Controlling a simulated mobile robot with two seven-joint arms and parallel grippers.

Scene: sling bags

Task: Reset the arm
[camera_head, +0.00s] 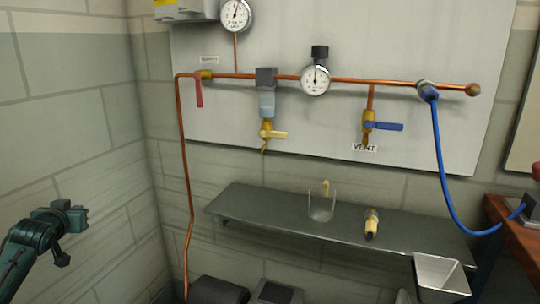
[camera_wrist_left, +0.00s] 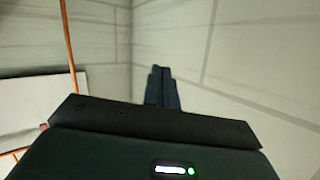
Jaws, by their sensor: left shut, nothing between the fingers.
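My left arm comes in from the left edge of the head view, low down. My left gripper (camera_head: 78,217) is held in the air in front of the bare left wall, well left of the panel and shelf. In the left wrist view the two dark fingers (camera_wrist_left: 160,72) are together, shut with nothing between them, and point towards the wall corner. My right gripper and arm are in neither view.
A panel (camera_head: 330,120) carries copper pipes, gauges and valves. Below it, a dark shelf (camera_head: 260,205) holds a clear cup (camera_head: 321,213) and a yellow-and-black item (camera_head: 371,223). A blue hose (camera_head: 440,170) hangs at right. A metal bin (camera_head: 441,274) stands at lower right.

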